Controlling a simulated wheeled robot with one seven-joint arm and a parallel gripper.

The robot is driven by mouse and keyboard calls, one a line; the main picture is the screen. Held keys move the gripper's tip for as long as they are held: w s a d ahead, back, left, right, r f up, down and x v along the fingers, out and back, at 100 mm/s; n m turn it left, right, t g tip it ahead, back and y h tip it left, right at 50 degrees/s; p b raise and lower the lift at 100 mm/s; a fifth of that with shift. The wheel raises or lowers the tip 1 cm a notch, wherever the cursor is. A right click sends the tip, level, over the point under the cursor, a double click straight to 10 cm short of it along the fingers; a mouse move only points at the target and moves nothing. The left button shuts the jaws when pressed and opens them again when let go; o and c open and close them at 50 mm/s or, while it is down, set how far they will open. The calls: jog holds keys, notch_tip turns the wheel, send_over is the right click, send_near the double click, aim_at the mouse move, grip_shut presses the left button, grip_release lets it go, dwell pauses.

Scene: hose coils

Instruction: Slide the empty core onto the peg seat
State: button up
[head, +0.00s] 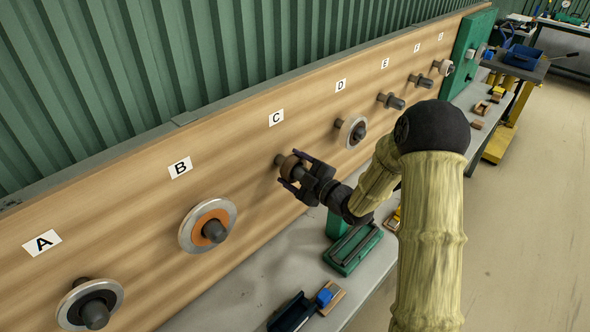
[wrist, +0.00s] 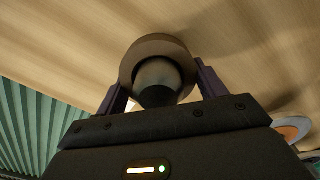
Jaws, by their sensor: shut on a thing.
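The empty core, a brown ring (head: 290,166), is around the dark peg below label C on the wooden board. In the wrist view the core (wrist: 150,50) encircles the peg (wrist: 158,82), whose blunt end sticks out toward my camera. My gripper (head: 297,176) is shut on the core, one dark finger on each side of it; the fingers also show in the wrist view (wrist: 160,90). In the head view part of the peg's root (head: 279,160) shows between core and board, so the core appears short of the board. The exact gap is hard to tell.
Pegs A (head: 95,315), B (head: 214,230) and D (head: 358,133) carry round coils or discs. Pegs E (head: 391,101) and F (head: 420,80) stand farther along the board (head: 130,220). A grey bench (head: 270,285) below holds a green tray (head: 353,250) and small items.

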jog(key=shift+w+d+f+b, duration=0.15)
jog(key=shift+f+b, duration=0.15)
jog(key=shift+b, duration=0.3)
jog(key=o, duration=0.9)
jog(key=shift+o, duration=0.2)
jog(key=shift+r, duration=0.2)
jog(key=shift+s+a+r+p, duration=0.15)
jog(key=shift+s+a+r, duration=0.05)
jog(key=shift+a+r, duration=0.3)
jog(key=shift+s+a+r+p, duration=0.15)
jog(key=shift+s+a+r, duration=0.05)
jog(key=shift+a+r, duration=0.25)
jog(key=shift+s+a+r, duration=0.2)
jog(key=shift+a+r, duration=0.25)
jog(key=shift+r, duration=0.15)
jog(key=shift+s+a+r, duration=0.2)
jog(key=shift+a+r, duration=0.2)
jog(key=shift+r, duration=0.15)
